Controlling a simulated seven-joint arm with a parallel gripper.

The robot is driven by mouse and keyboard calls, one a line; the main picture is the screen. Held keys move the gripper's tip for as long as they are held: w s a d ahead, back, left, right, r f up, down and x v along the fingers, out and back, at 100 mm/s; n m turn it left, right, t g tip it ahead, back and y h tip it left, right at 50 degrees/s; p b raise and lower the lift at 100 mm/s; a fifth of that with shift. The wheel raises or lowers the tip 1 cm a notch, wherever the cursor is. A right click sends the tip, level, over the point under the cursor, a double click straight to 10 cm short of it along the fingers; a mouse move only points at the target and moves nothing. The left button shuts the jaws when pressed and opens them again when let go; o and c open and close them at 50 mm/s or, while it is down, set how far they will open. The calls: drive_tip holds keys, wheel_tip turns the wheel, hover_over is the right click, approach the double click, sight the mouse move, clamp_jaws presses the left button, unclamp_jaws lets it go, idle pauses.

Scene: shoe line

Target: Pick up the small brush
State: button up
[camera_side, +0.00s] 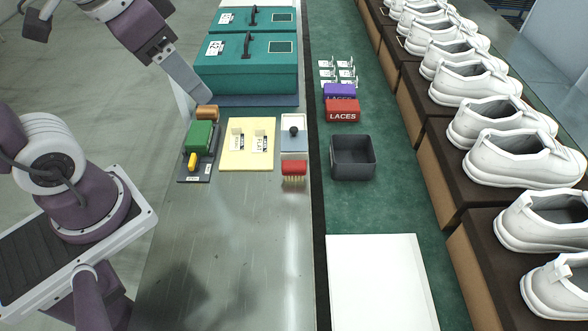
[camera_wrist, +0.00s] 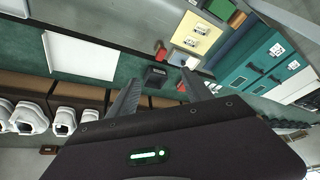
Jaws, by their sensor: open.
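A small red brush (camera_side: 293,169) with tan bristles stands on the grey metal bench, bristles toward the front, just below a grey-topped tray. It also shows as a small red-orange shape in the wrist view (camera_wrist: 161,53). A green block (camera_side: 199,135) and a small yellow piece (camera_side: 192,160) lie on a dark pad; whether these are brushes is unclear.
Teal boxes (camera_side: 246,70) stand at the back of the bench. A yellow mat (camera_side: 233,161) holds small labelled items. A black bin (camera_side: 353,172), a red laces box (camera_side: 342,111) and a white board (camera_side: 380,285) lie on the green strip. White shoes line the right. The front bench is clear.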

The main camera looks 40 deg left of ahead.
drive_tip(key=w+f+m+g, duration=0.25)
drive_tip(key=w+f, duration=0.25)
drive_tip(key=w, duration=0.5)
drive_tip(key=m+g, duration=0.2)
drive_tip(key=m, duration=0.2)
approach(294, 164)
drive_tip(key=shift+m, duration=0.55)
wheel_tip(294, 164, down, 10)
drive_tip(key=shift+w+f, duration=0.15)
drive_tip(key=shift+f, duration=0.05)
clamp_jaws()
